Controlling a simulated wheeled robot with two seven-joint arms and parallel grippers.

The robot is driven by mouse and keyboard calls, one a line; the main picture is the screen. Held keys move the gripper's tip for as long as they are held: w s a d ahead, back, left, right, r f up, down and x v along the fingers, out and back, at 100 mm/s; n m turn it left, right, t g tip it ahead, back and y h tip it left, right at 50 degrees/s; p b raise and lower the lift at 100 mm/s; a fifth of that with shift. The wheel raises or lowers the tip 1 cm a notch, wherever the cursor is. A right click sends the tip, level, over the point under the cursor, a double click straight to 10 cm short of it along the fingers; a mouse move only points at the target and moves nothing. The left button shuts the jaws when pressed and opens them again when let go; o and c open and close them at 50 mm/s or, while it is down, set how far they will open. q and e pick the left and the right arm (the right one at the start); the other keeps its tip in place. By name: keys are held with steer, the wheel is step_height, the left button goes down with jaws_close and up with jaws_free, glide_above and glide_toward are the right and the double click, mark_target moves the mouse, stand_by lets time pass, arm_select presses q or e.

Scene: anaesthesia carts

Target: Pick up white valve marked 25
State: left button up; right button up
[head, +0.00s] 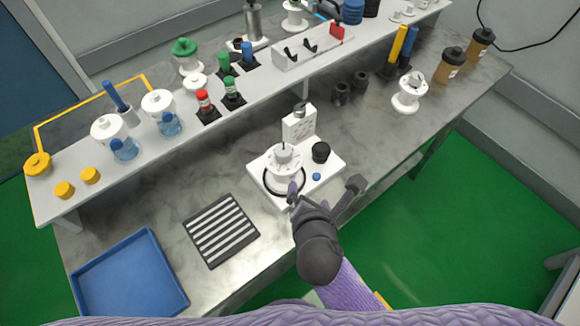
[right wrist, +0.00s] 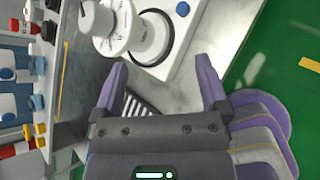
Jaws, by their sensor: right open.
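A white round valve (head: 284,157) with a dial and top knob sits on a white base plate (head: 330,172), on the near part of the bench. It also shows at the top of the right wrist view (right wrist: 120,32), with small dark marks on its rim; I cannot read a 25. A similar white valve (head: 410,93) stands farther right on the bench, its marking too small to read. My right gripper (head: 324,188) is open and empty just in front of the base plate, apart from the valve. Its spread fingers (right wrist: 162,80) show in the wrist view. My left gripper is out of view.
The base plate also carries a black knob (head: 320,151) and a blue button (head: 316,177). A striped black mat (head: 221,232) and blue tray (head: 130,280) lie left. A raised shelf (head: 145,165) with bottles and valves runs behind.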

mark_target(285, 159)
steer(key=w+a+r+n+t+y, duration=0.1)
steer(key=w+a+r+n+t, duration=0.15)
steer(key=a+r+n, duration=0.4)
steer(key=shift+n, duration=0.75)
steer(key=w+f+b, duration=0.1)
steer(key=w+f, duration=0.1)
steer(key=w+d+f+b, duration=0.1)
steer(key=w+f, duration=0.1)
steer(key=w, duration=0.1)
steer(key=w+d+f+b, duration=0.1)
steer(key=w+f+b, duration=0.1)
steer(key=shift+w+f, duration=0.15)
steer(key=shift+w, duration=0.3)
steer(key=shift+s, duration=0.1)
steer(key=c, duration=1.2)
jaws_close()
